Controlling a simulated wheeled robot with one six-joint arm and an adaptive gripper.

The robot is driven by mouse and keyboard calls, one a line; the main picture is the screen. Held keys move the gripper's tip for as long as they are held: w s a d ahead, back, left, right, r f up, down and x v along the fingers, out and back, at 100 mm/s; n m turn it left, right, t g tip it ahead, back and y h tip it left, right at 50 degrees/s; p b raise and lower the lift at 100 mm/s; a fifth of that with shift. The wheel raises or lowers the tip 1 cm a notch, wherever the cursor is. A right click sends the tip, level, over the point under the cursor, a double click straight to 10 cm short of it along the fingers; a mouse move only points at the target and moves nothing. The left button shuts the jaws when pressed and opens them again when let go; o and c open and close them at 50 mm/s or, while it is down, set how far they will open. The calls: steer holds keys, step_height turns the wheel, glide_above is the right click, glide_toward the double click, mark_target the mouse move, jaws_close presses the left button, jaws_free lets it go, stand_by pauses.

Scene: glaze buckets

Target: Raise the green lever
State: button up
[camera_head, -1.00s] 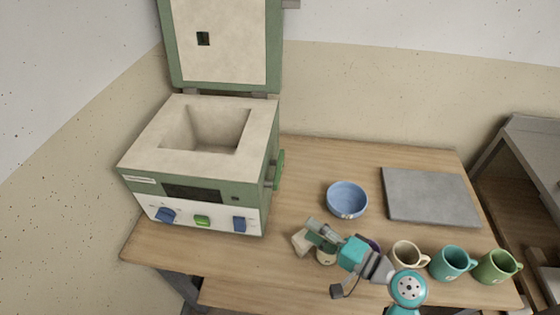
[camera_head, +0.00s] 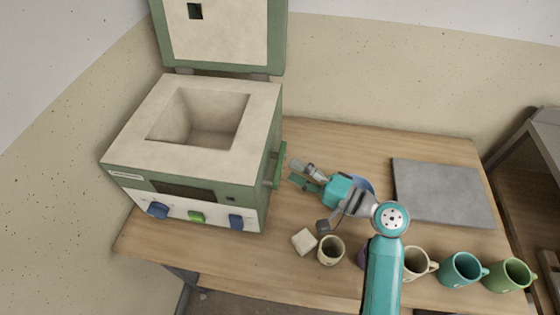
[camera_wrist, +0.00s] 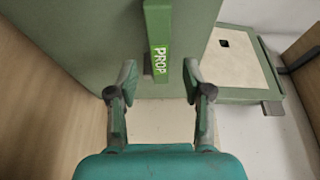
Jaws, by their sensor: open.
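The green lever (camera_head: 280,165) is on the right side of the green and cream kiln (camera_head: 135,165). In the wrist view the lever (camera_wrist: 157,25) is a flat green bar marked "PROP", standing out from the kiln's green side wall. My gripper (camera_head: 292,172) is just right of the lever in the head view. In the wrist view my gripper (camera_wrist: 158,78) is open and empty, with its two fingers on either side of the lever's marked end. I cannot tell whether a finger touches it.
The kiln lid (camera_head: 222,35) stands open. A small pale block (camera_head: 304,241), a beige cup (camera_head: 331,251) and several mugs line the table's front. A blue bowl (camera_head: 366,184) is partly hidden behind my arm. A grey slab (camera_head: 440,192) lies at the right.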

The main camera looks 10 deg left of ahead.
mark_target(282, 165)
steer(key=shift+x, duration=2.6)
steer(key=shift+c, duration=0.3)
jaws_close()
